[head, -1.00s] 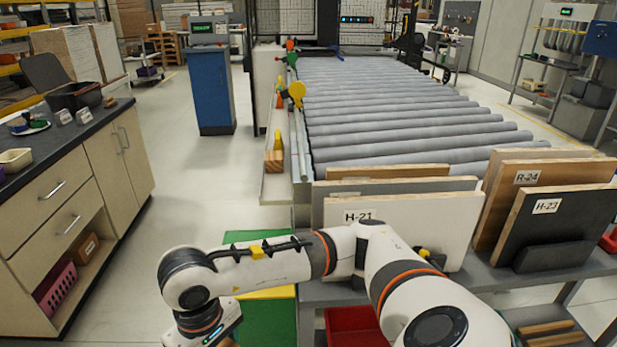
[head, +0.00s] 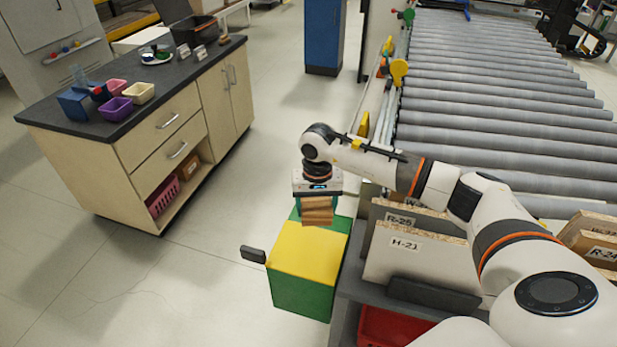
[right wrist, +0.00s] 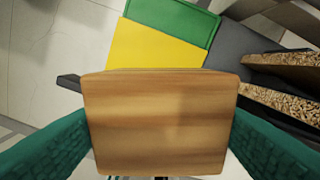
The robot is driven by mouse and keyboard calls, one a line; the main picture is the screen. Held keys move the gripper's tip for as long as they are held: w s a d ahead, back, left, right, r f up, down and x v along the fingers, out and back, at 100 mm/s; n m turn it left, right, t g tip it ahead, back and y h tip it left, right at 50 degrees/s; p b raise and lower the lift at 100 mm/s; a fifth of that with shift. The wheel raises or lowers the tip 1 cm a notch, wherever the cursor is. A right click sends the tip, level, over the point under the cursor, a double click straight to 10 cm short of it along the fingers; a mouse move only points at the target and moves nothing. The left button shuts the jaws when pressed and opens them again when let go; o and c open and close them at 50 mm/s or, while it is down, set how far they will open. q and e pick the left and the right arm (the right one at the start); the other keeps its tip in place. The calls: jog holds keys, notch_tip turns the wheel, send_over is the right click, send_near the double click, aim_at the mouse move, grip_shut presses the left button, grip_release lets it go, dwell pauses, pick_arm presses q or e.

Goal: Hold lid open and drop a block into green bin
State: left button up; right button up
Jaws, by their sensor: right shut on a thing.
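The green bin (head: 300,296) stands on the floor, left of the grey rack, with a yellow panel (head: 309,250) on top. A green part (head: 340,224) lies behind the yellow; I cannot tell whether the lid is open. A dark handle-like bar (head: 253,254) sticks out at the bin's left. My right gripper (head: 318,198) is shut on a wooden block (head: 318,212), above the bin's far part. In the right wrist view the block (right wrist: 156,122) sits between two green fingers, with the yellow panel (right wrist: 150,45) and green rim (right wrist: 175,14) beyond. My left gripper is not in view.
The grey rack with upright boards (head: 420,262) and a red bin (head: 390,328) stands close to the right of the green bin. The roller conveyor (head: 500,110) lies behind. A counter with drawers (head: 160,125) is at left; the floor between is clear.

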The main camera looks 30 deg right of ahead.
jog(key=shift+w+d, duration=0.1)
jog(key=shift+d, duration=0.1)
jog(key=shift+s+f+b, duration=0.2)
jog(key=shift+f+b, duration=0.1)
jog(key=shift+f, duration=0.3)
pick_arm(q)
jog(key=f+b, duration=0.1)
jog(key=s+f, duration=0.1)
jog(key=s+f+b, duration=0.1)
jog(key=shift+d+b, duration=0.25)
jog(key=shift+b, duration=0.1)
pick_arm(e)
notch_tip(320, 180, down, 6)
jog(key=shift+r, duration=0.25)
